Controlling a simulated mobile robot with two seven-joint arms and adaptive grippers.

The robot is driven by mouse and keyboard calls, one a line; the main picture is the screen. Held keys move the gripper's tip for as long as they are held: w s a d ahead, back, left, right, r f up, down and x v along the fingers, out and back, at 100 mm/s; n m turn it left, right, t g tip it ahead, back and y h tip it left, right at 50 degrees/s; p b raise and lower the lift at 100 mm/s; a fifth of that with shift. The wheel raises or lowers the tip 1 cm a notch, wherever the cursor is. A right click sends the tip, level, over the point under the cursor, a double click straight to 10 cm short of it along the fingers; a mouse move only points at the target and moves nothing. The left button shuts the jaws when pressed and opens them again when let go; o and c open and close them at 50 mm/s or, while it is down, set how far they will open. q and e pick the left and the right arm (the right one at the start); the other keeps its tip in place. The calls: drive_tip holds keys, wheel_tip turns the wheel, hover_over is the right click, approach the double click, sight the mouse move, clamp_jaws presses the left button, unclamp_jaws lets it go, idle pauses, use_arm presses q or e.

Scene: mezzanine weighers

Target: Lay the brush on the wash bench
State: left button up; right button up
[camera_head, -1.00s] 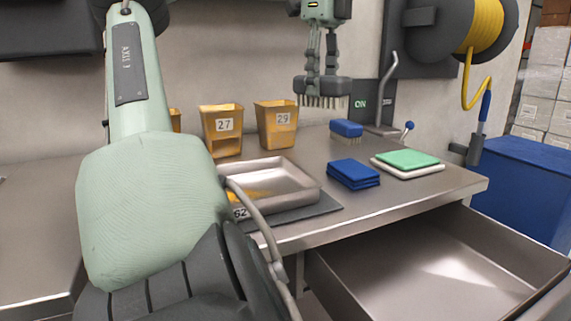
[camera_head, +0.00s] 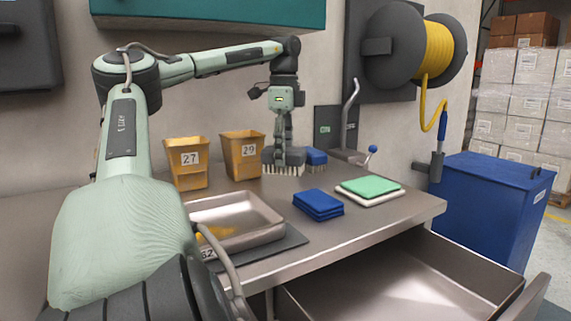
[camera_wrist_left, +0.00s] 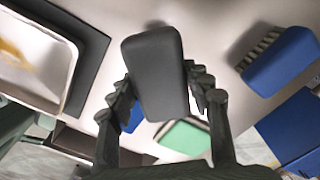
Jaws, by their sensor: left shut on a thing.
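My left gripper (camera_head: 283,145) is shut on a dark grey brush (camera_head: 276,157) with pale bristles pointing down. The brush is over the back part of the steel wash bench (camera_head: 275,213), just right of bin 29. In the left wrist view the grey brush back (camera_wrist_left: 153,75) sits between the fingers (camera_wrist_left: 160,95), which reach to either side of it. I cannot tell for sure whether the bristles touch the bench; they look close to it. My right gripper is not in view.
A blue brush (camera_head: 316,156) stands close behind and right. Yellow bins 27 (camera_head: 187,172) and 29 (camera_head: 243,168) are at the left. A metal tray (camera_head: 262,229), blue cloths (camera_head: 318,204) and a green pad (camera_head: 370,186) lie in front. An open drawer (camera_head: 465,280) juts out below.

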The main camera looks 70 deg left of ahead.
sight(286, 169)
use_arm(q)
drive_tip(key=shift+w+f, duration=0.3)
drive_tip(key=shift+f, duration=1.9)
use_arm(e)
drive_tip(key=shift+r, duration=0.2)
use_arm(q)
drive_tip(key=shift+f+b, duration=0.15)
drive_tip(key=shift+b, duration=0.2)
drive_tip(key=o, duration=1.2)
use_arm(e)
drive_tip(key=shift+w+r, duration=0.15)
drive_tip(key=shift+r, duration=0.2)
